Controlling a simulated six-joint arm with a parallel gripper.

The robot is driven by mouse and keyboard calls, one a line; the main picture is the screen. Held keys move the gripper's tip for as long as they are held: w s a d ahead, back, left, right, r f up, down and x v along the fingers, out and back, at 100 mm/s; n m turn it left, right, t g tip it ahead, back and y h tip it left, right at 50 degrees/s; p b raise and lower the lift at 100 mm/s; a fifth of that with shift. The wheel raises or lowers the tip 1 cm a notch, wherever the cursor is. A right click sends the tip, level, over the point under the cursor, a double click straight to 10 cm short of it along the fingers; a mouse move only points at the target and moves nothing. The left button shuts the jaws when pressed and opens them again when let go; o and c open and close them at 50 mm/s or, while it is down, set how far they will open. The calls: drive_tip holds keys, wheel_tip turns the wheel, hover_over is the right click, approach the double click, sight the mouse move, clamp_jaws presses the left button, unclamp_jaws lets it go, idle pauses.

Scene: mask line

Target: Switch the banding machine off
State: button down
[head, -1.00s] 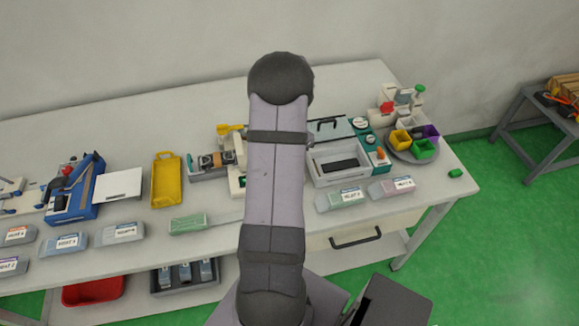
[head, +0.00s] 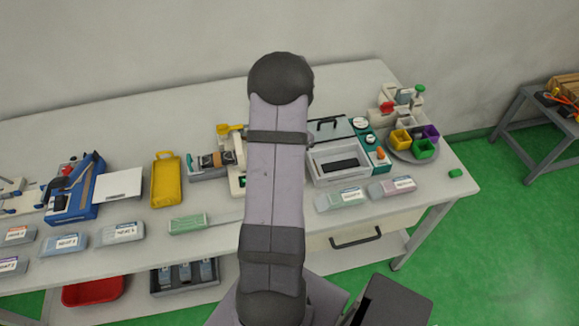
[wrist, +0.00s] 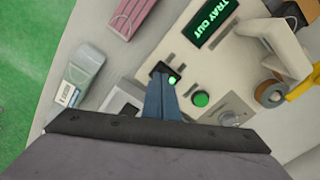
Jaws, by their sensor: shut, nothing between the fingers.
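The banding machine is a cream unit that shows in the head view (head: 237,172), largely hidden behind my arm. In the wrist view its panel (wrist: 185,62) carries a lit green "TRAY OUT" display (wrist: 217,22), a round green button (wrist: 201,99), a grey knob (wrist: 235,118) and a small dark switch (wrist: 158,68) beside a glowing green lamp (wrist: 173,79). My gripper (wrist: 162,78) has its blue fingers shut and empty, with the tips right at the switch and lamp. The tips cover part of the switch; I cannot tell whether they touch it. The head view hides my gripper.
A brown band roll (wrist: 270,93) and a cream arched part (wrist: 285,50) stand to the panel's right. A labelled grey pack (wrist: 85,75) and a pink pack (wrist: 135,14) lie nearby. In the head view, a teal-and-white machine (head: 345,160) stands right of my arm and a yellow tray (head: 166,182) left.

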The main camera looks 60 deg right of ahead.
drive_tip(key=shift+a+f+b, duration=0.1)
drive_tip(key=shift+f+b, duration=0.35)
drive_tip(key=shift+f, duration=0.35)
idle(0.5)
drive_tip(key=shift+r, duration=0.1)
drive_tip(key=shift+r+p, duration=2.85)
drive_tip(key=shift+r, duration=0.55)
